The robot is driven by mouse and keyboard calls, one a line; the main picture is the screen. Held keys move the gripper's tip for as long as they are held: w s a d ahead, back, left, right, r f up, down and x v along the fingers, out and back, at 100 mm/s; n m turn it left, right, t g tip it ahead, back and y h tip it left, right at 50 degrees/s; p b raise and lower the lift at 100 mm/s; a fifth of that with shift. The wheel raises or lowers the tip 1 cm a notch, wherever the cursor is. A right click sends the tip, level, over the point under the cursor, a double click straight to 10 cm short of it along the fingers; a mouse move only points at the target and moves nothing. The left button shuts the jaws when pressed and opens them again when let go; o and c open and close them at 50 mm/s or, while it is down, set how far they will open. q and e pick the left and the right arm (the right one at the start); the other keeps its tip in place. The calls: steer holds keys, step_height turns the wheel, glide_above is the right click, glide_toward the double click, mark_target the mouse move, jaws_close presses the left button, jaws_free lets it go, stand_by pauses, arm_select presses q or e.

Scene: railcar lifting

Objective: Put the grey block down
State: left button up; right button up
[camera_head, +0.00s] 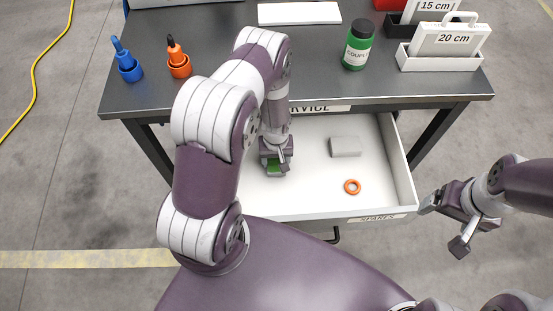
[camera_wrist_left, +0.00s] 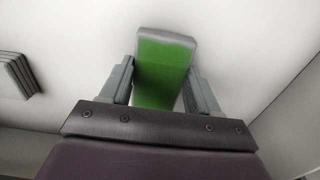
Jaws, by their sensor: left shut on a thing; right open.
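My left gripper (camera_head: 276,160) is low inside the open white drawer (camera_head: 310,125). It is shut on a block (camera_wrist_left: 163,70) with a green face and a grey end, which sits between both fingers in the left wrist view. In the head view only a bit of its green shows below the fingers. I cannot tell whether the block touches the drawer floor. My right gripper (camera_head: 444,226) is open and empty, outside the drawer to the right.
An orange ring (camera_head: 352,186) lies in the drawer. The drawer's walls bound the space.

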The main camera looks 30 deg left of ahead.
arm_select(q)
steer(key=shift+w+f, duration=0.15)
steer(key=shift+f, duration=0.3)
steer(key=shift+f, duration=0.2)
steer(key=o, duration=1.3)
